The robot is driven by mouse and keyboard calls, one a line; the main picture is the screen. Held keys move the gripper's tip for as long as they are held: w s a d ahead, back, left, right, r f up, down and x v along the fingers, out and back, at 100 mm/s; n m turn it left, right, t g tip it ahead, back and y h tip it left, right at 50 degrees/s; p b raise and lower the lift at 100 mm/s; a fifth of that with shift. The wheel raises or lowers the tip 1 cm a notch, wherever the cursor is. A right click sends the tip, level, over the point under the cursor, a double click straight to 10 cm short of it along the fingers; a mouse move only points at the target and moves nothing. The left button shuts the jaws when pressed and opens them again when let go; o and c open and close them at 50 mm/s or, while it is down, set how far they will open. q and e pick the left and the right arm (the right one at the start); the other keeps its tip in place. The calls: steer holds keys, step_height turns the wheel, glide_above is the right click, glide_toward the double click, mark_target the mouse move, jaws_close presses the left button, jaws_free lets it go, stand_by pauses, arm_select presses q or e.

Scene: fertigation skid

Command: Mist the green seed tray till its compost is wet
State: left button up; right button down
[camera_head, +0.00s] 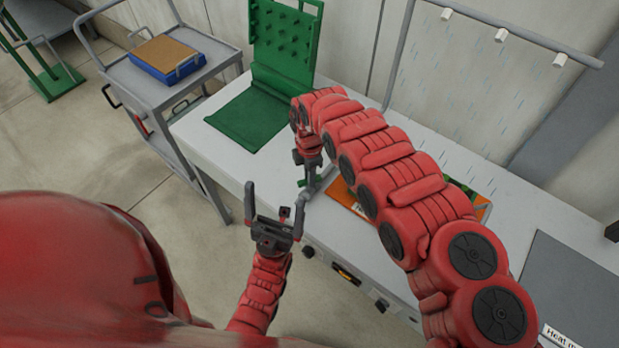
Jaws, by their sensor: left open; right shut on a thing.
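My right gripper (308,178) is shut on the end of a grey lever (323,178) at the front edge of the bench. An orange-edged tray (345,196) lies on the bench, mostly hidden behind my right arm. A bit of green shows at its right end. I cannot tell whether this is the green seed tray, and its compost is hidden. White nozzles (502,35) hang from a grey pipe above the bench, with pale blue streaks of water falling below them. My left gripper (274,198) is open and empty in front of the bench.
A green pegged panel (286,42) stands behind a green mat (247,117) on the bench (203,147). A grey cart (125,72) at the left carries a blue tray (168,69) with a brown top. A dark grey mat (568,290) lies at the right.

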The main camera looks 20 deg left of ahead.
steer(key=m+b, duration=0.3)
steer(key=m, duration=0.3)
steer(key=shift+f, duration=0.1)
steer(key=m+b, duration=0.2)
steer(key=m, duration=0.3)
steer(key=shift+b, duration=0.3)
steer(key=shift+m, duration=0.5)
steer(key=c, duration=0.8)
jaws_free()
steer(key=shift+o, duration=0.2)
step_height(320, 180, up, 18)
steer(key=b, duration=0.3)
steer(key=shift+f, duration=0.15)
